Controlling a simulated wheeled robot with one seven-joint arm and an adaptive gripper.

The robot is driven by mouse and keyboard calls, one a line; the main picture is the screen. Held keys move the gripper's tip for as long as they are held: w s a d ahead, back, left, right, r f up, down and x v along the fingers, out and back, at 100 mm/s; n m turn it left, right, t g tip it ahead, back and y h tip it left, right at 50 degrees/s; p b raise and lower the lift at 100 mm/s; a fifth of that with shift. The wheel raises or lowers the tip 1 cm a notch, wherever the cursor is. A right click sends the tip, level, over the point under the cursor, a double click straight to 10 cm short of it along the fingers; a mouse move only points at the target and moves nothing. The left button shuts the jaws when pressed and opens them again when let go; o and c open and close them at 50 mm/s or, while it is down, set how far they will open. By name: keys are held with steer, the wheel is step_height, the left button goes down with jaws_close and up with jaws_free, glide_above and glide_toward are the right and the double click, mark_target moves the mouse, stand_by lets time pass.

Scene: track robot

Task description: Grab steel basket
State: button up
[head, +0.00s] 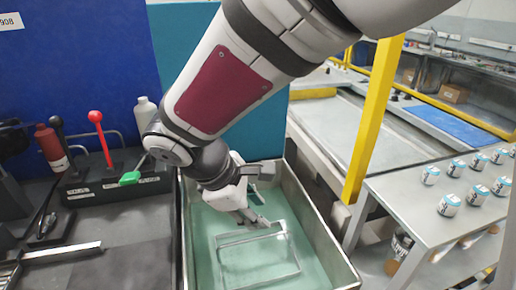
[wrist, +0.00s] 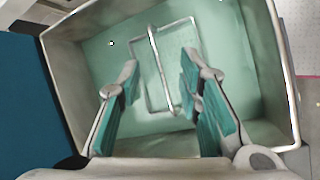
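The steel basket (head: 258,275) lies in a metal basin with a pale green inside. It shows as a thin rectangular frame, and its sides are hard to make out. In the wrist view, the basket (wrist: 160,70) has a bar across its middle that appears between my fingers. My gripper (head: 253,218) points down inside the basin, over the far part of the basket. In the wrist view, my gripper (wrist: 161,72) is open, with a finger on each side of the bar. I cannot tell whether the fingertips are level with the bar or above it.
The basin's walls (head: 322,235) rise around the basket and my gripper. A dark bench with a red-knobbed lever (head: 98,130) stands left. A blue panel (head: 85,60) is behind. A yellow post (head: 372,120) and a table with several small cans (head: 449,204) are at right.

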mark_target(254, 239)
steer(key=a+f+n, duration=0.3)
steer(key=a+f, duration=0.3)
steer(key=shift+t, duration=0.3)
steer(key=x, duration=0.4)
steer(key=b+x, duration=0.1)
steer(key=x, duration=0.3)
steer(key=b+x, duration=0.1)
steer(key=x, duration=0.4)
steer(key=shift+w+d+r, duration=0.25)
steer(key=shift+w+d, duration=0.1)
steer(key=shift+w, duration=0.05)
steer(key=shift+f+b, duration=0.25)
steer(key=shift+b, duration=0.1)
jaws_close()
